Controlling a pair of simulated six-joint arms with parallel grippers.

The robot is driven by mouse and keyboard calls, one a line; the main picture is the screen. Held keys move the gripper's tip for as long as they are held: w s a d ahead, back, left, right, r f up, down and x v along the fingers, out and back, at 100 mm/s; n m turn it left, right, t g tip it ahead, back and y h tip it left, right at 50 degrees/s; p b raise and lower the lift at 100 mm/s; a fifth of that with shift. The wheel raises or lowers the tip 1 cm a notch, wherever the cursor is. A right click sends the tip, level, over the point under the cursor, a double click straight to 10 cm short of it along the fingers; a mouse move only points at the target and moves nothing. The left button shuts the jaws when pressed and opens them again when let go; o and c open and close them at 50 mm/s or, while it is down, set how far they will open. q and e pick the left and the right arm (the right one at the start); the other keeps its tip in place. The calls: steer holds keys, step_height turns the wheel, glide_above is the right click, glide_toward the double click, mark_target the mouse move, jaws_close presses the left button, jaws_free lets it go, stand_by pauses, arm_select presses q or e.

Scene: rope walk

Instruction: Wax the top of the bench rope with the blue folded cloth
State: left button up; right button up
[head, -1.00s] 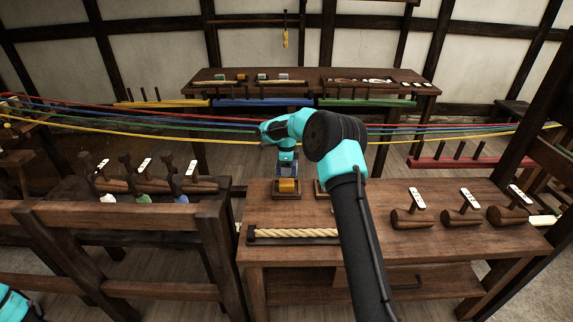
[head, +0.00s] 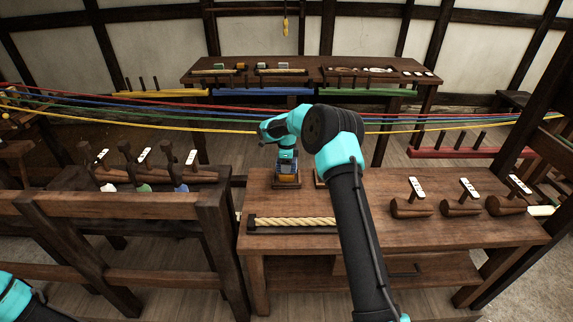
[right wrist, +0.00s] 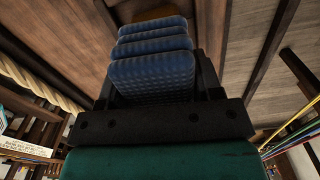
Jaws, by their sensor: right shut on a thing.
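My right gripper (head: 287,165) is shut on the blue folded cloth (right wrist: 152,72), whose ridged folds fill the right wrist view. In the head view, the cloth shows as a small blue patch just above a yellow-orange block (head: 288,179) in a small dark wooden tray on the bench. Whether cloth and block touch I cannot tell. The block also shows beyond the cloth in the right wrist view (right wrist: 156,12). The bench rope (head: 292,223), thick and pale, lies in a dark holder at the front left of the bench. My right arm hides its right end. My left gripper is out of view.
Wooden mallets (head: 411,208) with white labels stand along the right of the bench (head: 400,234). Red, blue, green and yellow strands (head: 190,125) run across behind my right gripper. A wooden frame (head: 140,207) stands left, with a gap before the bench.

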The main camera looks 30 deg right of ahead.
steer(key=shift+f, duration=0.65)
stand_by(1.9)
steer(key=shift+r, duration=3.6)
steer(key=w+a+f+n, duration=0.1)
steer(key=w+a+n, duration=0.1)
steer(key=a+n, duration=1)
steer(key=w+a+f+n, duration=0.1)
steer(key=w+a+n, duration=0.2)
steer(key=a+n, duration=0.9)
steer(key=shift+w+a+f+n, duration=0.15)
steer(key=shift+w+f+n, duration=0.1)
steer(key=shift+f+n, duration=0.2)
